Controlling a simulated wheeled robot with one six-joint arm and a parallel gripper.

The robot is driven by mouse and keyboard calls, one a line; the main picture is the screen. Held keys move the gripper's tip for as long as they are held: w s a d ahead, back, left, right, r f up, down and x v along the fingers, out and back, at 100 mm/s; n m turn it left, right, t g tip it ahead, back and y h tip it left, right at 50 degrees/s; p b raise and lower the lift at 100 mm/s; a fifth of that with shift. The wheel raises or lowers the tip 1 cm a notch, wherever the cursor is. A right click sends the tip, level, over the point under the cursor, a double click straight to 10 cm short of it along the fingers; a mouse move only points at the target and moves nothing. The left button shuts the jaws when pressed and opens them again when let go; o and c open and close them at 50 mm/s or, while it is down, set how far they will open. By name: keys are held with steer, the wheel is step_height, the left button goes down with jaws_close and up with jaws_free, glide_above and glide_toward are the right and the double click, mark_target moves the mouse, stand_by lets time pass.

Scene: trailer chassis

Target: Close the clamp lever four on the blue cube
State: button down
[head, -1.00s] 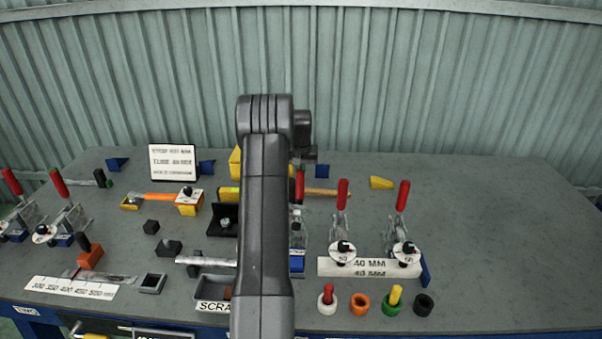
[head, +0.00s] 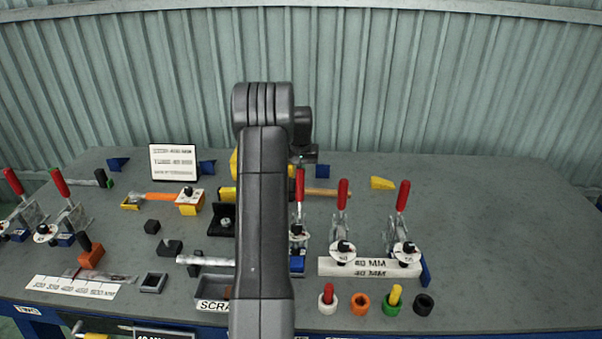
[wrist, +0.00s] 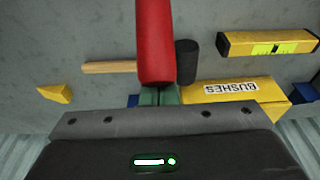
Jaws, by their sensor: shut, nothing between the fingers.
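Several toggle clamps with red levers stand upright on the bench. In the head view, one lever (head: 300,186) is just right of my arm, with a blue block (head: 297,266) low at its base. Two more levers (head: 342,196) (head: 403,196) stand to its right, and two (head: 60,182) (head: 13,181) at far left. I cannot read which is number four. In the wrist view, a red lever handle (wrist: 155,42) stands right by my gripper (wrist: 159,97), whose fingertips are together, partly hidden by the handle. It is not held. My arm hides the gripper in the head view.
A 40 MM bar (head: 368,267) lies in front of the right clamps, with several coloured bushes (head: 360,303) nearer. The bench's right side is clear.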

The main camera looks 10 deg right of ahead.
mark_target(300, 180)
steer(key=shift+s+a+r, duration=0.2)
steer(key=shift+s+r, duration=0.2)
steer(key=shift+s, duration=0.2)
steer(key=shift+s+a+r, duration=0.15)
steer(key=shift+s+r, duration=0.2)
steer(key=shift+s, duration=0.2)
steer(key=shift+s+r, duration=0.15)
steer(key=shift+s, duration=0.05)
steer(key=shift+s+a+r+b, duration=0.15)
steer(key=shift+s+b, duration=0.05)
steer(key=shift+s, duration=0.3)
steer(key=shift+s+a+r+b, duration=0.15)
steer(key=shift+s+r, duration=0.05)
steer(key=shift+s, duration=0.25)
steer(key=shift+s+a+r+b, duration=0.15)
steer(key=shift+s+b, duration=0.05)
steer(key=shift+s, duration=0.3)
steer(key=shift+s, duration=0.15)
steer(key=shift+s+a+r+b, duration=0.1)
steer(key=shift+s+a+b, duration=0.2)
steer(key=shift+s, duration=0.5)
step_height(300, 180, up, 8)
steer(key=p, duration=0.5)
steer(key=shift+p, duration=0.4)
